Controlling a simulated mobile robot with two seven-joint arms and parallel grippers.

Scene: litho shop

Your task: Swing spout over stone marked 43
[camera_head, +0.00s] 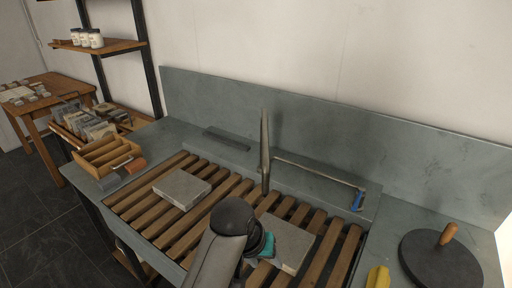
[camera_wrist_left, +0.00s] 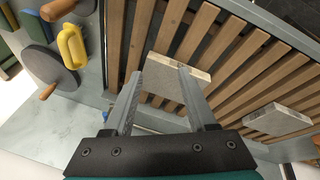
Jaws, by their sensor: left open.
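A grey upright post (camera_head: 265,150) stands at the back of the slatted sink. A thin spout arm (camera_head: 320,173) runs rightward from near it along the back edge, with a blue end piece (camera_head: 357,201) hanging down. One grey stone (camera_head: 181,187) lies on the left slats, and another (camera_head: 294,243) lies right of centre. No number is readable on either stone. My left gripper (camera_head: 262,246) is over the left side of the right-hand stone, fingers mostly hidden. In the left wrist view my fingers (camera_wrist_left: 154,82) are apart and empty, in front of a stone (camera_wrist_left: 172,72). My right gripper is not seen.
The slatted rack (camera_head: 150,215) fills the sink. A dark disc with a wooden handle (camera_head: 440,262) and a yellow object (camera_head: 378,278) stand on the right ledge. A wooden divided box (camera_head: 105,155) is at the left. A tall grey backsplash (camera_head: 400,150) closes the rear.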

